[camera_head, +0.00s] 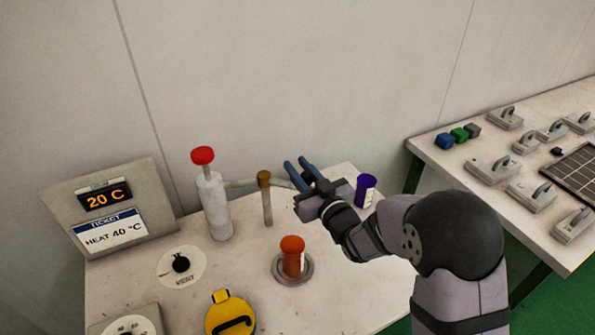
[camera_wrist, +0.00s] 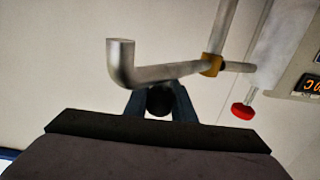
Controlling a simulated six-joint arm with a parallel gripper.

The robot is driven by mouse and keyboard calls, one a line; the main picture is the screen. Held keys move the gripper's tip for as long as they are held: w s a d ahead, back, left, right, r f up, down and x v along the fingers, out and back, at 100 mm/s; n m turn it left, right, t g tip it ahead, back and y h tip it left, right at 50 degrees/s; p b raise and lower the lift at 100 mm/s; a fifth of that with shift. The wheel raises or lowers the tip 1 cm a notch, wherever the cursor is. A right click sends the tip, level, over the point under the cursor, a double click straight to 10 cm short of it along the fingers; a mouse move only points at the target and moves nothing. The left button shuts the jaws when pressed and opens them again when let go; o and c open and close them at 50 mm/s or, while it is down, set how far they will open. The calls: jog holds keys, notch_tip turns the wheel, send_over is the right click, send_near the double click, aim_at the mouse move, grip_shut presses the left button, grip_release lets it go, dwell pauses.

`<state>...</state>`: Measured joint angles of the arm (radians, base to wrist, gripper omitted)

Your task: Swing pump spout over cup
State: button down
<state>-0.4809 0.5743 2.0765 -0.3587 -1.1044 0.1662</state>
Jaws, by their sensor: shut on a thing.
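The pump is a white bottle (camera_head: 215,205) with a red top (camera_head: 202,155). Its grey spout (camera_head: 240,184) runs right through a brown-gold joint on a post (camera_head: 265,205) to my gripper (camera_head: 295,163). In the wrist view the spout (camera_wrist: 170,72) has a bent open end at left and a yellow collar (camera_wrist: 211,65). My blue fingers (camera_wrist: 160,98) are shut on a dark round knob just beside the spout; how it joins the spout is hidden. An orange cup (camera_head: 292,260) stands upright on a round grey plate (camera_head: 279,277), in front of the spout.
A panel (camera_head: 110,212) reads 20 C and a ticket says heat 40 °C. A dial (camera_head: 181,265) and a yellow object (camera_head: 230,315) lie at the front. Another bench (camera_head: 470,175) holds blocks and grey tools.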

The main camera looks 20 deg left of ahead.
aim_at(287, 186)
jog(key=s+m+t+h+b, duration=0.2)
jog(key=shift+f+h, duration=0.1)
jog(key=shift+h, duration=0.2)
jog(key=m+t+h, duration=0.1)
jog(key=s+m+h+b, duration=0.1)
jog(key=shift+s+t+h, duration=0.25)
jog(key=shift+t+h, duration=0.15)
jog(key=shift+s+a+r+m+t+h+p, duration=0.2)
jog(key=shift+s+m+h, duration=0.35)
jog(key=shift+m+h, duration=0.6)
jog(key=shift+s+r+m+t+h+p, duration=0.15)
jog(key=shift+s+m+t+h, duration=0.35)
jog(key=shift+h, duration=1)
jog(key=shift+s+a+m+t+h+p, duration=0.15)
jog(key=shift+s+m+h, duration=0.45)
jog(key=shift+m+h, duration=0.6)
jog(key=c, duration=1.5)
grip_release()
jog(key=shift+s, duration=0.1)
jog(key=shift+f, duration=0.1)
